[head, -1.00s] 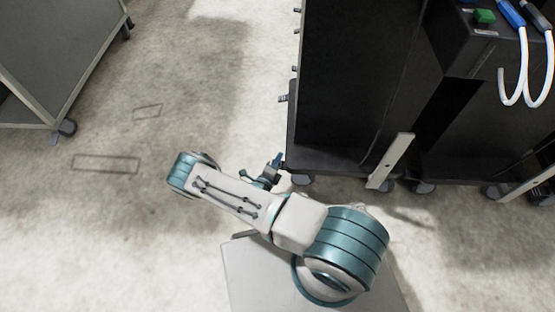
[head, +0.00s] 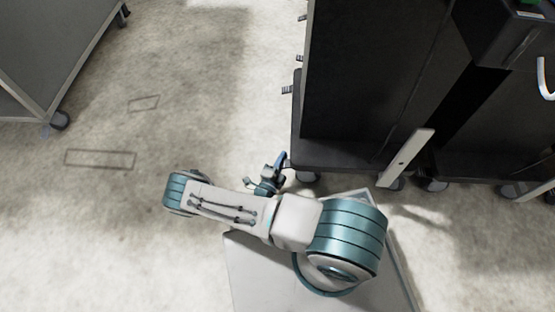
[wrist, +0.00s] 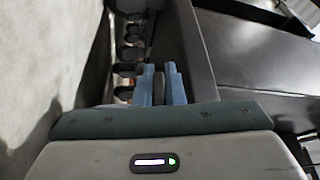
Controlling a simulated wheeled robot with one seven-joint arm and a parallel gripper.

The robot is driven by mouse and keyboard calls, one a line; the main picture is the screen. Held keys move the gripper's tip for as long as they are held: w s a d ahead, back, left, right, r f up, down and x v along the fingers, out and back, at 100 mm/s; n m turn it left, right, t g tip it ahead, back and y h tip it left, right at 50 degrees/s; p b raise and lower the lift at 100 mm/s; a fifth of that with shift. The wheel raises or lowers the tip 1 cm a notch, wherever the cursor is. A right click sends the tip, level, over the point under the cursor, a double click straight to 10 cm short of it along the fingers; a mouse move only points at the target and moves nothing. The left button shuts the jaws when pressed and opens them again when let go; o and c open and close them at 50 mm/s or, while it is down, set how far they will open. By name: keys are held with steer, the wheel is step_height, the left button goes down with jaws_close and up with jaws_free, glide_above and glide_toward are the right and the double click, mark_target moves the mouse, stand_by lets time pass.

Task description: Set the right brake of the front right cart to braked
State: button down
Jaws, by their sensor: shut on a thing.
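The dark cart (head: 365,70) stands just beyond my arm, upright on casters. In the wrist view its base edge (wrist: 196,50) runs along the right of the fingers. In the wrist view, my gripper's (wrist: 160,84) two blue fingers are closed on a dark, narrow piece (wrist: 160,90), seemingly the brake lever. Its lower end and joint to the cart are hidden, and I cannot tell its brake setting.
Several casters (wrist: 126,68) line up under the carts in the wrist view. A pale upright bar (head: 406,158) leans at the cart's near side. Another dark unit (head: 500,110) stands to the right. A grey cart (head: 50,45) is at the far left, with open floor between.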

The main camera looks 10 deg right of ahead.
steer(key=shift+s+f+n, duration=0.1)
steer(key=shift+f+n, duration=0.1)
steer(key=shift+n, duration=0.2)
steer(key=c, duration=1.5)
jaws_free()
steer(key=shift+r, duration=0.1)
